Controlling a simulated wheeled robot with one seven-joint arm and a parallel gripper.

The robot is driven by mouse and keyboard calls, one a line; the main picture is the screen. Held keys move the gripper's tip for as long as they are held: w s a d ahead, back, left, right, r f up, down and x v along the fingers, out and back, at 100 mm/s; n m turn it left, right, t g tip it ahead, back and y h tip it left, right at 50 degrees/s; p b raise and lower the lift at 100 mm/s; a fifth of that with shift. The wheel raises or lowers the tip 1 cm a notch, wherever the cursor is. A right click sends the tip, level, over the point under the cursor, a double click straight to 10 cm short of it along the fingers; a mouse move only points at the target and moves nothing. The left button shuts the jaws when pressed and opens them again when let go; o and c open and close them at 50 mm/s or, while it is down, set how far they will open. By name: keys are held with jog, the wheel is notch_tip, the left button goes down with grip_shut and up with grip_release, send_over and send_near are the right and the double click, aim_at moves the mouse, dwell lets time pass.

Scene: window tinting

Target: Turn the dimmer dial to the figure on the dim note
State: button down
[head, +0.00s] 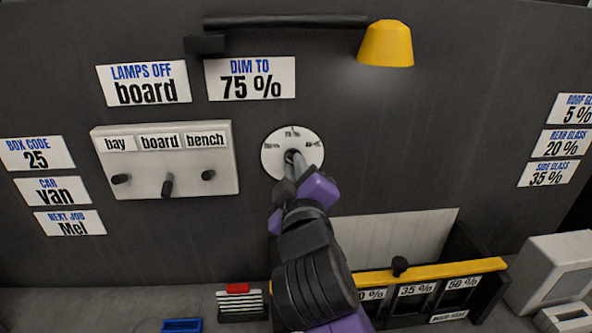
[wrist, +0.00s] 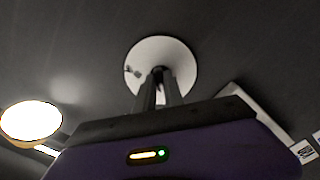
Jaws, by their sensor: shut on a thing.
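The dim note (head: 250,79) on the dark wall reads "DIM TO 75 %". The dimmer dial (head: 292,154) is a round white plate with small figures around its rim; the top figure looks like 75 %, and the side ones are too small to read surely. My gripper (head: 292,160) reaches up to the dial's middle and is shut on the knob, which its fingers mostly hide. In the wrist view the white dial (wrist: 176,52) sits behind the two fingers (wrist: 161,88), which meet the dark knob at its centre. The knob's pointing direction is hidden.
A switch plate (head: 215,180) labelled bay, board and bench is left of the dial. A yellow lamp (head: 386,44) juts out above right. Below right is a rack with a yellow bar (head: 440,270). A blue tray (head: 182,325) lies on the bench.

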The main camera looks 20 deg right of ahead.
jog(key=shift+a+m+b, duration=0.1)
jog(key=shift+m+b, duration=1.7)
jog(key=shift+m, duration=3.1)
jog(key=c, duration=1.4)
grip_release()
jog(key=shift+c, duration=0.2)
jog(key=b+v, duration=0.1)
jog(key=v, duration=0.6)
jog(key=shift+s+b, duration=0.3)
jog(key=shift+s, duration=0.05)
